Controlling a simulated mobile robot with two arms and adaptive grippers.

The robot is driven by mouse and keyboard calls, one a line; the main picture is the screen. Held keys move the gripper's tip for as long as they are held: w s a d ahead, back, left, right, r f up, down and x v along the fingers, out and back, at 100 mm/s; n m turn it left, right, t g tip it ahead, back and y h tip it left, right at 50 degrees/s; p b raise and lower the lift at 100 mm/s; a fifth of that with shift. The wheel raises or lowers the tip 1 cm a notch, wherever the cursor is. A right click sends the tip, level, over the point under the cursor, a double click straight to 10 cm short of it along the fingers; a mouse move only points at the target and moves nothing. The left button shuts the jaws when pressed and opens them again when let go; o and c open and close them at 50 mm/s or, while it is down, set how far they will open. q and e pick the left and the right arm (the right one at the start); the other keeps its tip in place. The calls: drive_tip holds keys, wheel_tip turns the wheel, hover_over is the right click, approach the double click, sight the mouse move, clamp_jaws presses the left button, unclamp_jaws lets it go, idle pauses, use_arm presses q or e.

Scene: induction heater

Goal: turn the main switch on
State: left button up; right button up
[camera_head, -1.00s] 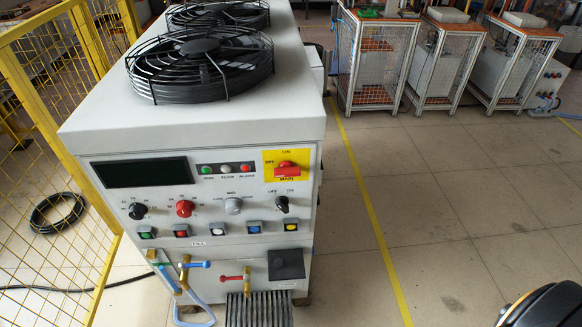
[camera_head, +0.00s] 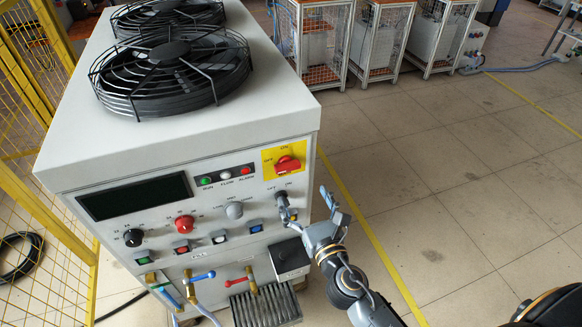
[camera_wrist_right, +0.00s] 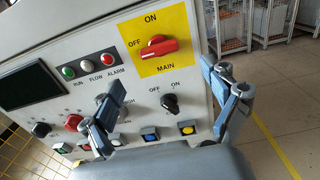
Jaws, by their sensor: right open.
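The main switch is a red rotary knob (camera_head: 287,164) on a yellow plate at the upper right of the heater's front panel. In the right wrist view the red knob (camera_wrist_right: 157,47) lies roughly crosswise, in line with the OFF label at left, with ON above. My right gripper (camera_head: 306,198) is open and empty, below and in front of the yellow plate. In the right wrist view its two fingers (camera_wrist_right: 160,84) are spread wide, below the main switch and on both sides of the small black OFF/ON knob (camera_wrist_right: 170,103). My left gripper does not show.
Several knobs, coloured buttons and valves with blue and red levers (camera_head: 203,277) fill the panel below. A black box (camera_head: 290,256) sticks out at lower right. A yellow mesh fence (camera_head: 45,190) stands left. The floor right of the heater is clear.

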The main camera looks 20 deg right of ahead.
sight(289, 170)
drive_tip(key=w, duration=0.6)
drive_tip(key=w+p, duration=0.1)
drive_tip(key=w, duration=0.2)
drive_tip(key=shift+w+a, duration=0.15)
drive_tip(key=shift+a, duration=0.15)
drive_tip(key=c, duration=1.2)
